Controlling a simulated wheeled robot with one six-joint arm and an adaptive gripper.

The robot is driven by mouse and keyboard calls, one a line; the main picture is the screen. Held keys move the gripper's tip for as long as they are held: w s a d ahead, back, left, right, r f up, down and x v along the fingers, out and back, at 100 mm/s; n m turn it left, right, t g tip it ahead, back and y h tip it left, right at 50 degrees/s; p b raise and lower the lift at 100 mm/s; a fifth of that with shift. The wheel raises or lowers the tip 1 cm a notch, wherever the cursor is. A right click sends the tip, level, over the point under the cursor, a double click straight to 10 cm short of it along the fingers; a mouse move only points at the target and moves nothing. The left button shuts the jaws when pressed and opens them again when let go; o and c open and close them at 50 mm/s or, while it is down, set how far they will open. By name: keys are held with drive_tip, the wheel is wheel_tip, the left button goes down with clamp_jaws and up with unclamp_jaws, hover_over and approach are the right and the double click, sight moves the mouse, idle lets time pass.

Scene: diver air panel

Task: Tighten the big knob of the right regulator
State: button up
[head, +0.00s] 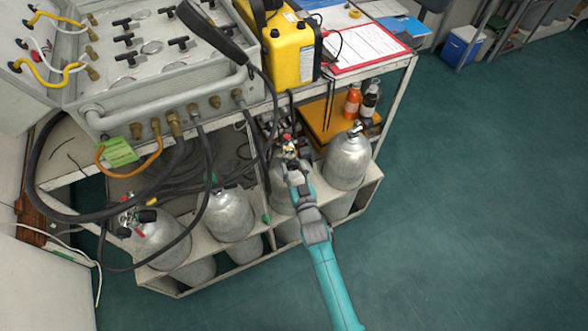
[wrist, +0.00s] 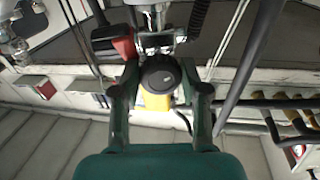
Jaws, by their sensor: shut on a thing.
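The big round black knob (wrist: 160,74) of a regulator sits between the two fingers of my gripper (wrist: 160,82) in the wrist view, with a finger on each side. The knob faces the camera. A silver metal body (wrist: 153,35) is above it, a yellow part (wrist: 155,102) below it and a red part (wrist: 121,46) up to the left. In the head view my gripper (head: 291,163) is at the regulator (head: 289,148) on top of a grey cylinder (head: 282,197), second from the right.
A cylinder (head: 347,163) stands close to the right, and two more (head: 229,215) (head: 157,240) stand to the left in the rack. Black hoses (head: 207,150) hang from the grey panel (head: 150,50). The green floor (head: 460,200) to the right is clear.

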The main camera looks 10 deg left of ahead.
drive_tip(key=m, duration=0.3)
drive_tip(key=shift+m, duration=0.4)
drive_tip(key=o, duration=1.1)
drive_tip(key=shift+s, duration=0.1)
drive_tip(key=v, duration=1.1)
drive_tip(key=shift+s+d+f, duration=0.1)
drive_tip(key=shift+s+d, duration=0.05)
drive_tip(key=shift+s, duration=0.2)
